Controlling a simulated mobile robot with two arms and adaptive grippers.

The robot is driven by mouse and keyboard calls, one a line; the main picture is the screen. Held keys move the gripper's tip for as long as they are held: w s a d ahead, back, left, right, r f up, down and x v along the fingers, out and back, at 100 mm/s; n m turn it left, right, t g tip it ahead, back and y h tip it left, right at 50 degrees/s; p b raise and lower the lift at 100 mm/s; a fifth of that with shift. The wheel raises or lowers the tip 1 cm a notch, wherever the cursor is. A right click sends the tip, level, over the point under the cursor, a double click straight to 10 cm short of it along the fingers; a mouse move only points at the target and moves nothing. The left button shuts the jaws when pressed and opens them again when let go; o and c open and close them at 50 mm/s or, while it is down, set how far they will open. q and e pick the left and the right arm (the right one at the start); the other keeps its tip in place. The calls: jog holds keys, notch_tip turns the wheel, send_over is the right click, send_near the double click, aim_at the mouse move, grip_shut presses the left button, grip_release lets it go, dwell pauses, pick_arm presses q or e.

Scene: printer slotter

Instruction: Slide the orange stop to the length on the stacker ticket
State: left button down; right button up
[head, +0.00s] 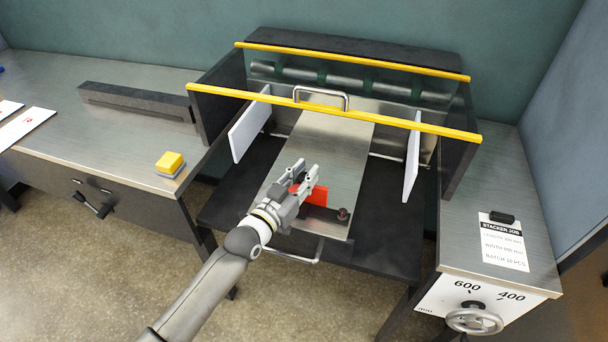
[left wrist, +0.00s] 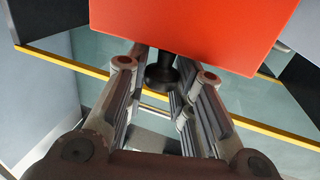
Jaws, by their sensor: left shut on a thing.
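The orange stop (head: 316,196) is a red-orange plate on a dark bar that lies across the near end of the metal bed strip (head: 331,150). My left gripper (head: 302,177) is shut at the stop and partly covers it. In the left wrist view the orange plate (left wrist: 195,30) fills the top, and a black knob (left wrist: 160,76) shows between the fingers. Another black knob (head: 343,214) sits at the bar's right end. The stacker ticket (head: 502,243) lies on the right counter; its length figure is too blurred to read surely. My right gripper is out of view.
White side guides (head: 250,130) and (head: 411,157) stand on both sides of the bed. Yellow rails (head: 330,112) cross above it. A handwheel (head: 474,321) sits below a 600/400 scale at right. A yellow block (head: 170,162) stands on the left counter.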

pick_arm(q)
jog(key=shift+w+d+f+b, duration=0.1)
jog(key=shift+w+b, duration=0.25)
jog(key=w+d+b, duration=0.1)
jog(key=w+b, duration=0.3)
jog(key=w, duration=0.1)
jog(key=w+d+b, duration=0.1)
jog(key=w+b, duration=0.1)
jog(key=w, duration=0.1)
jog(key=shift+d+f, duration=0.1)
jog(key=shift+d, duration=0.2)
jog(key=shift+w+d, duration=0.1)
jog(key=shift+w, duration=0.3)
jog(key=c, duration=1.2)
grip_release()
jog(key=shift+r, duration=0.2)
jog(key=shift+s, duration=0.1)
